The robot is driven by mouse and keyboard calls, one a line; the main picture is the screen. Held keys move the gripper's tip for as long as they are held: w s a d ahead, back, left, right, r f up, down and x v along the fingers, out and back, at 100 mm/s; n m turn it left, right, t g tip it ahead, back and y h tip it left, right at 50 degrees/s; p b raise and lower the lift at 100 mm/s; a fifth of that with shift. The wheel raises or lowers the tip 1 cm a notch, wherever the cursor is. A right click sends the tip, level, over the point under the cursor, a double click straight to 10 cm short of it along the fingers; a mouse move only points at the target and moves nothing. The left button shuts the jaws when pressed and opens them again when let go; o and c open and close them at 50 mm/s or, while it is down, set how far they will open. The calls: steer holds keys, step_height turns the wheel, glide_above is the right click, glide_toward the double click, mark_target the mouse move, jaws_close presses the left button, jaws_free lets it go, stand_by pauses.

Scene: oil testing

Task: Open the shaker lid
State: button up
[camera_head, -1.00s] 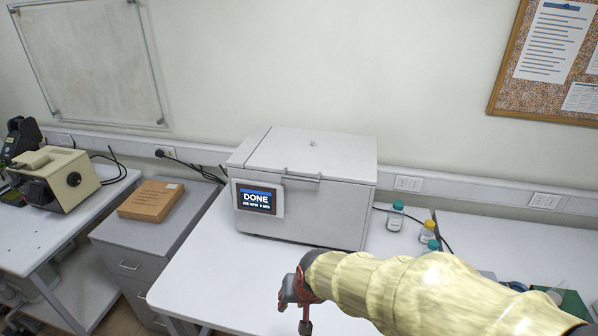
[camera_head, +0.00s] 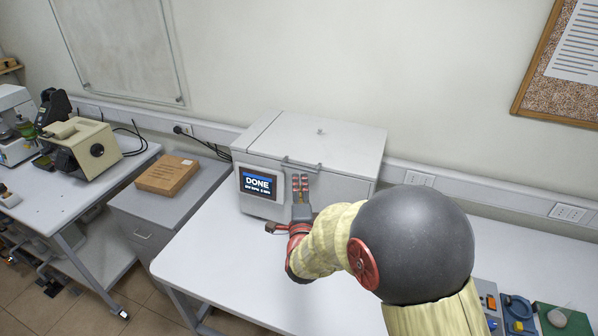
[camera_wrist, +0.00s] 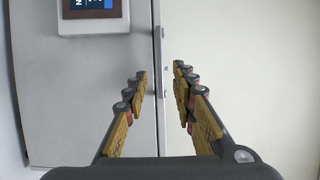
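The shaker (camera_head: 325,180) is a light grey box on the white bench, with its lid (camera_head: 345,140) shut. Its front screen (camera_head: 257,184) reads DONE; part of the screen also shows in the wrist view (camera_wrist: 92,6). A thin bar handle (camera_head: 301,165) runs along the lid's front edge. My gripper (camera_head: 300,180) is at the shaker's front, with its fingers pointing up just below the handle. I cannot tell whether a finger touches the handle.
A brown box (camera_head: 168,175) sits on the grey cabinet left of the bench. A beige instrument (camera_head: 85,145) stands farther left. Small coloured items (camera_head: 518,308) lie at the lower right. My arm hides the right middle of the bench; the bench front left is clear.

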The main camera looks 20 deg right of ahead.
mark_target(299, 170)
steer(key=x, duration=0.7)
steer(key=shift+w+d+p, duration=0.15)
steer(key=shift+w+p, duration=0.2)
steer(key=c, duration=0.3)
jaws_close()
stand_by(0.4)
